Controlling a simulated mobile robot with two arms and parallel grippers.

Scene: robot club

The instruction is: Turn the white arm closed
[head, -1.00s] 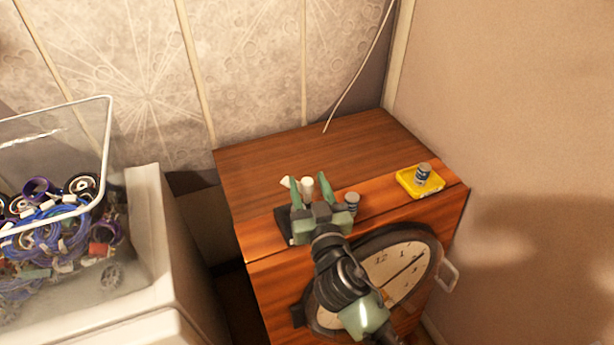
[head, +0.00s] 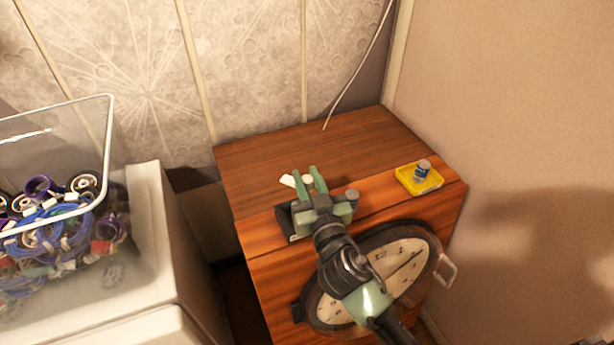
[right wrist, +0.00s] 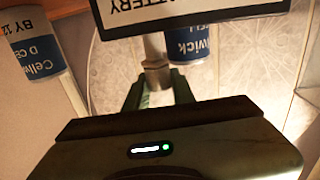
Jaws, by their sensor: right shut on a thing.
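The white arm (head: 289,181) is small and pale, at the top of a dark holder on the front part of the wooden cabinet. My right gripper (head: 305,172) is shut on it, with a green finger on either side; the fingers and palm hide part of it. In the right wrist view a pale piece (right wrist: 158,98) shows between the fingers, below a grey metal post. A sign reading BATTERY (right wrist: 190,10) stands at the top there, with a blue-labelled cell (right wrist: 190,45) partly behind it. My left gripper is not in view.
The wooden cabinet (head: 330,140) has a round clock face (head: 400,262) and a white handle (head: 447,270) in front. A yellow tray (head: 408,182) holds a battery (head: 422,170). Another battery (head: 352,194) stands beside my gripper. A clear bin (head: 60,125) of parts is left; walls close in behind and right.

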